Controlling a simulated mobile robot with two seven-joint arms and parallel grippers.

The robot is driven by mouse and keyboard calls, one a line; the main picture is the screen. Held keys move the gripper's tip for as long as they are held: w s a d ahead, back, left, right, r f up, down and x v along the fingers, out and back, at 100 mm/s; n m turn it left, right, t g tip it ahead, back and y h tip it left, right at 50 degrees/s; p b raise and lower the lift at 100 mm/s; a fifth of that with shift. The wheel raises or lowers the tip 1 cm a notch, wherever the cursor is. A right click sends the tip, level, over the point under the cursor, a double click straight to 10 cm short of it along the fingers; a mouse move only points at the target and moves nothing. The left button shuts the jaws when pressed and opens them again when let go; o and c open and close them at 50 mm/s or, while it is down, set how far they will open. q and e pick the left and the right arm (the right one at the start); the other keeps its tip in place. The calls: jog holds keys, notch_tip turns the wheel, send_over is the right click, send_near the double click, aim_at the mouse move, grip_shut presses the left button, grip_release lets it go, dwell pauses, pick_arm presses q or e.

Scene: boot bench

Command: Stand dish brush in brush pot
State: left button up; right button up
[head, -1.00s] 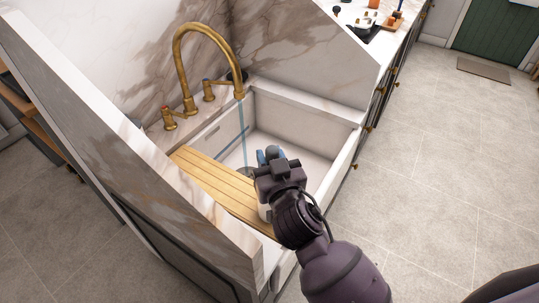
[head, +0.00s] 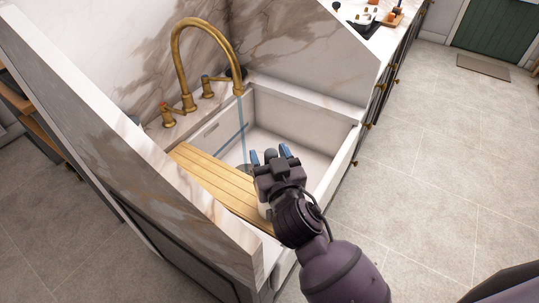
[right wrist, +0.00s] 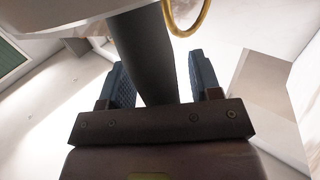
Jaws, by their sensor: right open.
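In the right wrist view, a dark grey bar, likely the dish brush's handle (right wrist: 150,55), runs between the fingers (right wrist: 160,85) with gaps at both sides. A white rounded body (right wrist: 60,14), likely the brush pot, fills the top left there; the handle meets its edge. A bit of white shows beneath my gripper in the head view (head: 263,209). The brush head and the pot's opening are hidden. My left gripper is not in view.
The white sink (head: 290,150) has a brass tap (head: 178,65) at its back left, with water running. Marble panels (head: 310,50) rise behind and along the left. Open tiled floor (head: 440,170) lies to the right.

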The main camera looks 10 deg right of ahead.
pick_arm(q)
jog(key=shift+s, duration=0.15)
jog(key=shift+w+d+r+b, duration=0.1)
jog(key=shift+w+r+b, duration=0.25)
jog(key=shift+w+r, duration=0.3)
pick_arm(e)
jog(key=s, duration=1)
jog(key=shift+s+d, duration=0.4)
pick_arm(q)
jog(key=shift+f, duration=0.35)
